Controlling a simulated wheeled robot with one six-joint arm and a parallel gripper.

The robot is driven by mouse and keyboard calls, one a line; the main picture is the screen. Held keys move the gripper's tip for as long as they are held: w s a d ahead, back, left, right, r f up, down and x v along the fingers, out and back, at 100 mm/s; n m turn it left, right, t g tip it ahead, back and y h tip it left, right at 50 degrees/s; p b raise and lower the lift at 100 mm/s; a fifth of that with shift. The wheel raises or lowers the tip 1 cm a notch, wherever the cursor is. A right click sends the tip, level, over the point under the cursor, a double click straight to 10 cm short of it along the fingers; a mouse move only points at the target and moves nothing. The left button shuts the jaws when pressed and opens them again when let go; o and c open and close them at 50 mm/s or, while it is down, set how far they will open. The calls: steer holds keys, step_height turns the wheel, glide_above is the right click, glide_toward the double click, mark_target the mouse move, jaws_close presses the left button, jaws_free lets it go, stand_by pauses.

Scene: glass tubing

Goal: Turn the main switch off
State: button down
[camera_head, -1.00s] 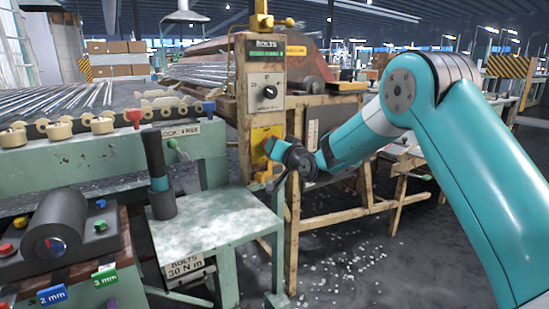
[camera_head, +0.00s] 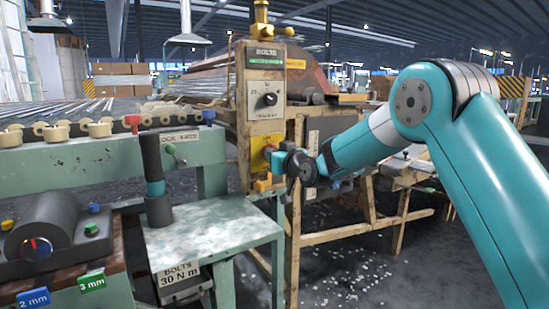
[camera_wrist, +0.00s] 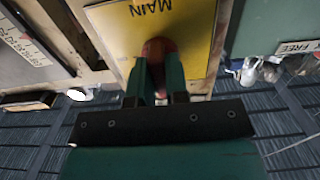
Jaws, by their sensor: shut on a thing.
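The main switch is a yellow plate (camera_wrist: 195,40) lettered MAIN, upside down in the wrist view, with a red handle (camera_wrist: 157,48) on it. In the head view the yellow plate (camera_head: 259,146) sits low on the post of the BOLTS machine, and the red handle (camera_head: 268,152) shows just left of my gripper (camera_head: 277,161). My gripper (camera_wrist: 159,66) is shut on the red handle, with its green fingers on either side of it. The fingers hide much of the handle, so its exact angle is hard to tell.
A black dial (camera_head: 269,99) is above the switch on the same post. A green table (camera_head: 205,230) with a dark upright cylinder (camera_head: 155,180) stands at the left front. A wooden frame (camera_head: 345,235) is right of the post, below my arm. Open floor lies at the right.

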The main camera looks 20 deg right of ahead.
steer(key=shift+f, duration=0.1)
steer(key=c, duration=1.1)
jaws_free()
steer(key=b+v, duration=0.1)
steer(key=v, duration=1.6)
steer(key=shift+s, duration=0.2)
